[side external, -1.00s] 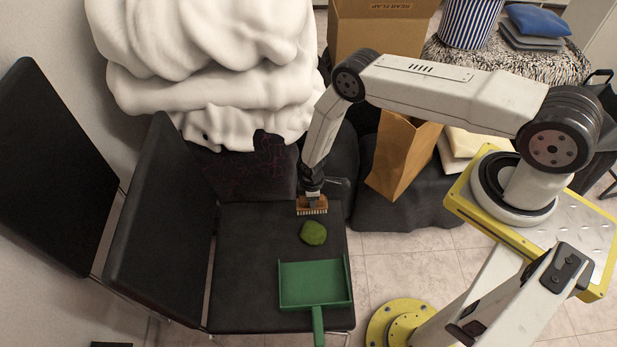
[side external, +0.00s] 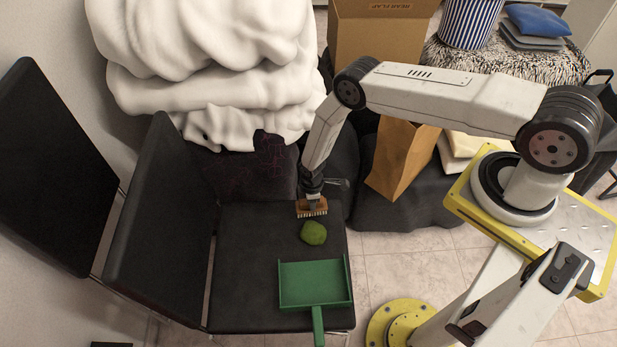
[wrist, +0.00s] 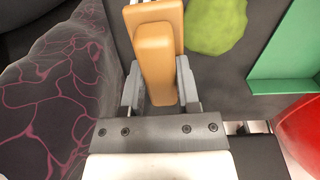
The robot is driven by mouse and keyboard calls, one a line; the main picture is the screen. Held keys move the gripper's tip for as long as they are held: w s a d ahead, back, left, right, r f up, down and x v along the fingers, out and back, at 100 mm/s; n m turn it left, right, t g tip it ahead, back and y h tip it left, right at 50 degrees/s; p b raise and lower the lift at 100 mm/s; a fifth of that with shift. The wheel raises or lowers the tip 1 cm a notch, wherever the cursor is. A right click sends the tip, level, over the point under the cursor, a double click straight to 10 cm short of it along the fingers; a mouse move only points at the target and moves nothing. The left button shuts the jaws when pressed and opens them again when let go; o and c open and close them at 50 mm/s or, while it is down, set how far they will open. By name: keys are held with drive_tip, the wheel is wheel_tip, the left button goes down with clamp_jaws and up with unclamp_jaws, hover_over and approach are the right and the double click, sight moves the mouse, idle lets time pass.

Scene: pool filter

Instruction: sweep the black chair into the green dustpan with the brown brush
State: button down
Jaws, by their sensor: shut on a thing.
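The brown brush (side external: 312,209) is in my gripper (side external: 312,196), bristles down, at the back right part of the black chair (side external: 245,250) seat. In the wrist view my gripper (wrist: 158,88) is shut on the orange-brown brush handle (wrist: 157,62), a finger on each side. A green lump (side external: 313,233) lies on the seat just in front of the brush, with a small gap between them. It also shows in the wrist view (wrist: 216,24). The green dustpan (side external: 315,284) lies on the seat in front of the lump, its handle toward the seat's front edge. It also shows in the wrist view (wrist: 290,50).
Another black chair (side external: 55,165) stands at the left. A dark bag with pink lines (side external: 245,172) and white bedding (side external: 210,60) stand behind the seat. A brown paper bag (side external: 400,155) is to the right. The left part of the seat is clear.

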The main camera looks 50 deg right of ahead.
wheel_tip(320, 180, up, 3)
drive_tip(key=n, duration=0.4)
drive_tip(key=shift+w+f, duration=0.1)
drive_tip(key=shift+f, duration=0.05)
drive_tip(key=r+n, duration=0.1)
drive_tip(key=n, duration=0.1)
drive_tip(key=r+n, duration=0.1)
drive_tip(key=n, duration=0.1)
drive_tip(key=shift+f, duration=0.2)
